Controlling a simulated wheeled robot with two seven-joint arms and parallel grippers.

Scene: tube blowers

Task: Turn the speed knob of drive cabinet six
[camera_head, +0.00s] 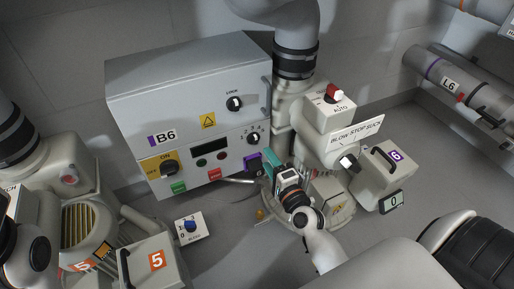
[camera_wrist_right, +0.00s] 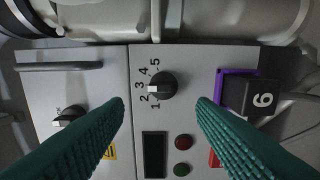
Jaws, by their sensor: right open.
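Drive cabinet B6 (camera_head: 190,90) is a grey box against the back wall. Its speed knob (camera_head: 253,138) is black, on the right of the front face, with numbers around it. My right gripper (camera_head: 269,163) has teal fingers and is in front of the cabinet's lower right. In its wrist view the open fingers (camera_wrist_right: 161,102) stand either side of the knob's line, apart from it, with nothing between them. My left gripper is not in view.
A lock knob (camera_head: 235,103) and an on/off switch (camera_head: 168,168) are on the same cabinet. A purple-framed black plug marked 6 (camera_wrist_right: 250,95) is beside the right finger. A grey blower (camera_head: 300,100) and pipe stand close right. Blower 5 (camera_head: 90,230) is at left.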

